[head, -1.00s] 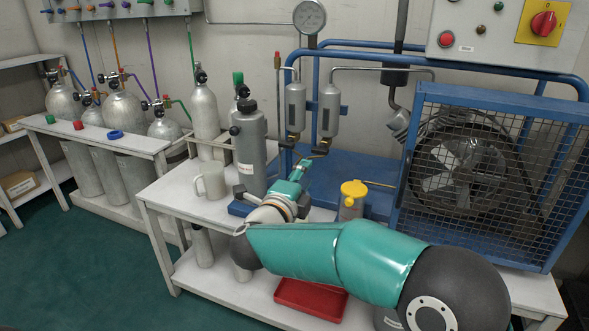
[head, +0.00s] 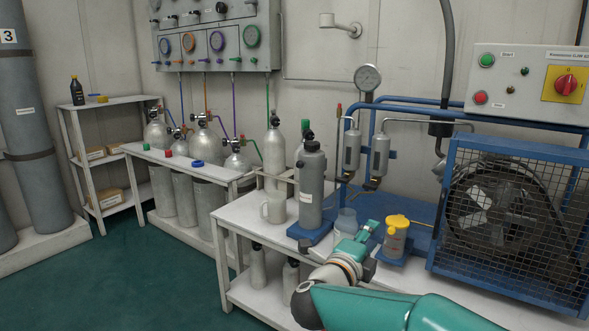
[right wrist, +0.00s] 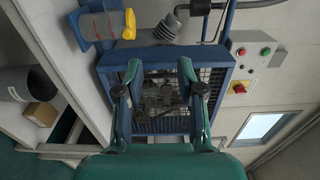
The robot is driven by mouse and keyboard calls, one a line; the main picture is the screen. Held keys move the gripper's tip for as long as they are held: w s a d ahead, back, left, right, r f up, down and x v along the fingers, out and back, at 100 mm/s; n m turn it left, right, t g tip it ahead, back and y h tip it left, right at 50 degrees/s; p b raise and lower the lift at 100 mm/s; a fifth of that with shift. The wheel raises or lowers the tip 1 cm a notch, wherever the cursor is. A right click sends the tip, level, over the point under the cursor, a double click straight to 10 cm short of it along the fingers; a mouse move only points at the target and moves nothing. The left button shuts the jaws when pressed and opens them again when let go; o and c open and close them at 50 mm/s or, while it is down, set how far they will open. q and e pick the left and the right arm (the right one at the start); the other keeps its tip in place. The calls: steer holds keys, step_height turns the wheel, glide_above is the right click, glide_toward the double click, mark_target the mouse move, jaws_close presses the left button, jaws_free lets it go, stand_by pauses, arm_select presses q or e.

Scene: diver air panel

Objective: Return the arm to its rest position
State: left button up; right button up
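My right arm comes in from the bottom right of the head view. Its teal right gripper (head: 364,236) is above the white bench (head: 240,213), in front of a clear cup and left of a yellow-capped jar (head: 396,240). In the right wrist view the two fingers of the right gripper (right wrist: 159,66) are spread wide. Nothing is between them; the blue mesh guard (right wrist: 165,122) shows behind. My left gripper is in neither view.
The caged fan (head: 500,208) is to the right. Metal tubes with a gauge (head: 367,78) rise behind. Green floor (head: 170,285) is free at left.

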steer(key=d+f+n+g+p, duration=0.1)
steer(key=d+f, duration=0.5)
steer(key=f, duration=0.2)
steer(key=d+f+n+g, duration=0.2)
steer(key=d+f, duration=0.4)
steer(key=f, duration=0.2)
step_height(320, 180, down, 12)
steer(key=s+n+y, duration=0.3)
steer(key=n, duration=0.1)
steer(key=s+a+f+n+g+y+p, duration=0.1)
steer(key=s+a+f+n+g+y, duration=0.25)
steer(key=s+f, duration=0.45)
steer(key=s+a+f+n+g+y, duration=0.25)
steer(key=s+f+n+y, duration=0.2)
steer(key=s+f, duration=0.4)
steer(key=s+a+f+n+g+y, duration=0.1)
steer(key=s+a+n+g+y, duration=0.15)
steer(key=s+a+n, duration=0.4)
steer(key=s+a+f+n+g+y, duration=0.1)
steer(key=s+a+n+g, duration=0.15)
steer(key=s, duration=0.65)
step_height(320, 180, up, 38)
steer(key=p, duration=3.8)
steer(key=shift+m, duration=0.4)
steer(key=shift+w+a, duration=0.1)
